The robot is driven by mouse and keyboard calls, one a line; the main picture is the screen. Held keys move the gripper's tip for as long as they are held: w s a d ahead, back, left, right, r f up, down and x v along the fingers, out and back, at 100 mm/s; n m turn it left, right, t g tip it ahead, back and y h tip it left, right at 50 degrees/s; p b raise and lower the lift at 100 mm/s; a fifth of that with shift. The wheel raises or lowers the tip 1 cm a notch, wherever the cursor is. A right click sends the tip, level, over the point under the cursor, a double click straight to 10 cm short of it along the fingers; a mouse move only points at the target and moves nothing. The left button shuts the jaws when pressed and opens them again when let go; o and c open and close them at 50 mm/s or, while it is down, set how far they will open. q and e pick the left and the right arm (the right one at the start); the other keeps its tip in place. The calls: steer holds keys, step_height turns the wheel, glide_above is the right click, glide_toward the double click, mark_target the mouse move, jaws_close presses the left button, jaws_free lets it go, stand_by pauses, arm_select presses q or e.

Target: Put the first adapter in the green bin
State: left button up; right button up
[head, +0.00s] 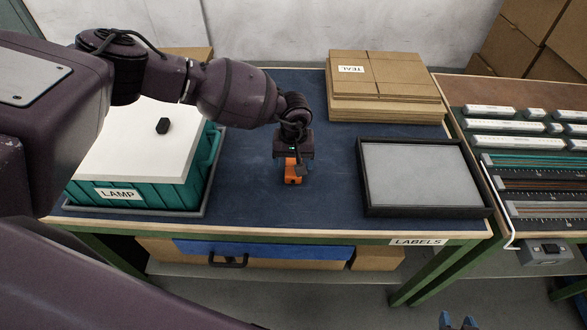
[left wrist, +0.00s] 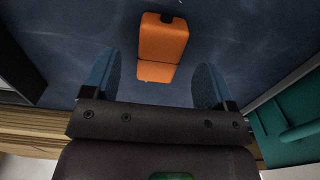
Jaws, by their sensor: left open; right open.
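An orange block (head: 290,174), which may be the adapter, lies on the blue mat below my left gripper (head: 293,162). In the left wrist view the orange block (left wrist: 163,40) shows a dark notch at its far end. The open blue fingers of the left gripper (left wrist: 157,75) stand apart on either side of its near end, with no clear contact. The green bin (head: 130,190), labelled LAMP, stands at the left under a white lid (head: 120,150); its inside is hidden.
A grey tray with a black rim (head: 365,190) lies right of the orange block. Stacked flat cardboard labelled TEAL (head: 385,95) is behind it. A second table at the right holds several white bars (head: 500,127) and rulers. The blue mat (head: 250,190) is clear around the block.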

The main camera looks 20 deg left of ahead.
arm_select(q)
steer(key=shift+f, duration=1.3)
steer(key=shift+c, duration=0.2)
steer(key=c, duration=1.1)
